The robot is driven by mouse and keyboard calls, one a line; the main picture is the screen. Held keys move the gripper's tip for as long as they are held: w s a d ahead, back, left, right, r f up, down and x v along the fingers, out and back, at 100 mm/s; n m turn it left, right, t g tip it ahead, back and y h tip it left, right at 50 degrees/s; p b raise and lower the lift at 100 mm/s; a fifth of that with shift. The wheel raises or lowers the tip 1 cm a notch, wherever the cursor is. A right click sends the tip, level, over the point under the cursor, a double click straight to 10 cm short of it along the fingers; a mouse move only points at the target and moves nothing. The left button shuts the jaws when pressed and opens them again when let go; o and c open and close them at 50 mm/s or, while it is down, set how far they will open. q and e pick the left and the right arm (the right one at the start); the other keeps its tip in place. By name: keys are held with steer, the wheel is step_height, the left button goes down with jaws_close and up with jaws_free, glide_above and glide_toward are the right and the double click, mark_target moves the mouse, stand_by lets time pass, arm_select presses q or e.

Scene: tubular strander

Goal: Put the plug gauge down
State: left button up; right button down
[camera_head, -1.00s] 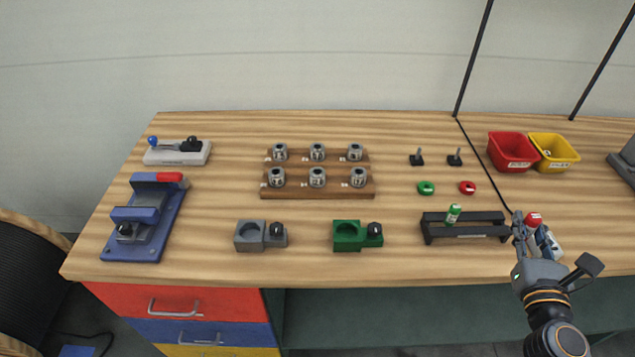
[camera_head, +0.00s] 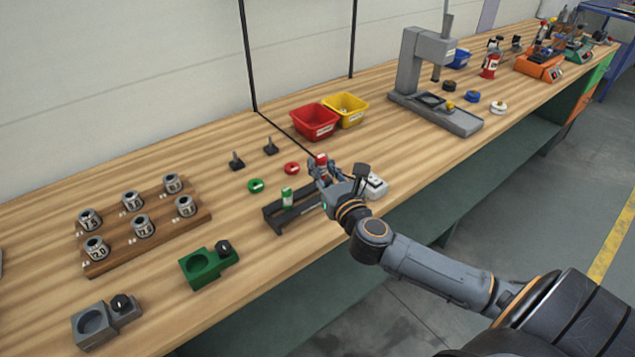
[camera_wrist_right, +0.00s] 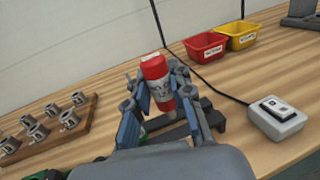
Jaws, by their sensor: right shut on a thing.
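My right gripper (camera_head: 322,170) is shut on a red plug gauge (camera_head: 321,159), close to the right end of a black rack (camera_head: 296,213). In the right wrist view the fingers (camera_wrist_right: 160,88) grip the gauge (camera_wrist_right: 154,68) from both sides. It is a cylinder with a red end up and a grey marked band, slightly tilted. My left gripper is not in view.
A white switch box (camera_wrist_right: 277,117) sits right of the gripper. Red (camera_head: 315,122) and yellow (camera_head: 347,110) bins stand behind. Green (camera_head: 256,186) and red (camera_head: 292,168) rings lie behind the rack. A green fixture (camera_head: 208,267) is at front left.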

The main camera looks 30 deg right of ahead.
steer(key=shift+w+d+f+b, duration=0.45)
steer(key=shift+w+f, duration=0.45)
steer(key=shift+f, duration=0.7)
steer(key=shift+w+d+f+b, duration=0.4)
steer(key=shift+w+d+f, duration=0.35)
steer(key=shift+f, duration=0.8)
steer(key=shift+w+d+f+b, duration=0.4)
steer(key=shift+w+f, duration=0.6)
steer(key=shift+f, duration=0.6)
steer(key=shift+a+f, duration=0.1)
steer(key=shift+f, duration=0.05)
steer(key=c, duration=1.2)
jaws_free()
steer(key=shift+o, duration=0.2)
steer(key=shift+s, duration=0.2)
steer(key=s, duration=0.4)
steer(key=s+a, duration=0.1)
steer(key=s, duration=0.2)
steer(key=s+a+b, duration=0.1)
steer(key=s, duration=0.3)
steer(key=shift+s, duration=0.3)
